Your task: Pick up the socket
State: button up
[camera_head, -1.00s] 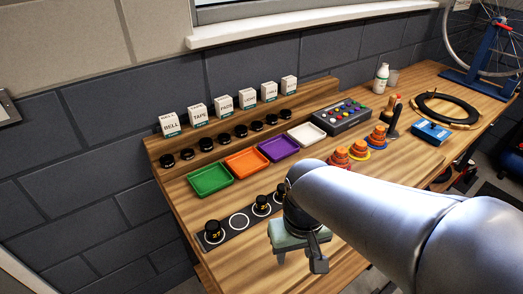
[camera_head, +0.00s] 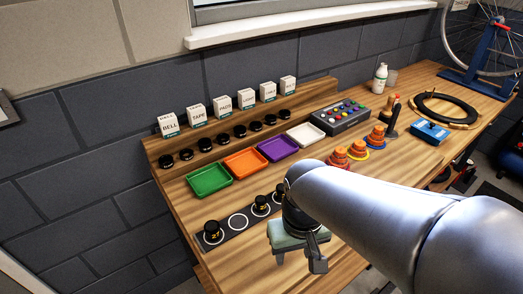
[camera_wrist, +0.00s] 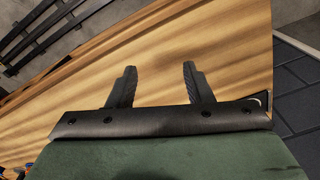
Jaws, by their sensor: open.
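Black sockets with yellow numbers stand upright on a dark strip (camera_head: 239,223) with white rings, near the bench's front left: one at the left end (camera_head: 213,232), one further right (camera_head: 261,205), and one (camera_head: 281,190) partly hidden by my arm. Which one the task means I cannot tell. My gripper (camera_wrist: 158,72) is open and empty in the wrist view, with bare wood between and beyond its fingers. In the head view it hangs to the right of the strip, apart from the sockets. No socket shows in the wrist view.
Green (camera_head: 209,180), orange (camera_head: 245,163), purple (camera_head: 278,147) and white (camera_head: 306,134) trays lie behind the strip. Labelled boxes and several black round pieces line the back ledge. The bench edge is close to my gripper.

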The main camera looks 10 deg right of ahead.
aim_at(280, 186)
jog(key=shift+o, duration=0.4)
jog(key=shift+w+r, duration=0.2)
jog(key=w+d+r+m, duration=0.1)
jog(key=w+r+m, duration=0.5)
jog(key=w, duration=0.4)
jog(key=w+d+r+m, duration=0.2)
jog(key=w+r+m, duration=0.4)
jog(key=w, duration=0.4)
jog(key=shift+n, duration=0.3)
jog(key=f, duration=1)
jog(key=shift+w+a+f+p, duration=0.2)
jog(key=shift+f+p, duration=0.1)
jog(key=shift+p, duration=0.1)
jog(key=shift+s+d+f, duration=0.1)
jog(key=shift+s+f, duration=0.1)
jog(key=shift+f, duration=1.2)
jog(key=shift+s+d+f, duration=0.1)
jog(key=shift+s+f, duration=0.05)
jog(key=shift+f, duration=1.2)
jog(key=shift+c, duration=0.3)
jog(key=c, duration=1.1)
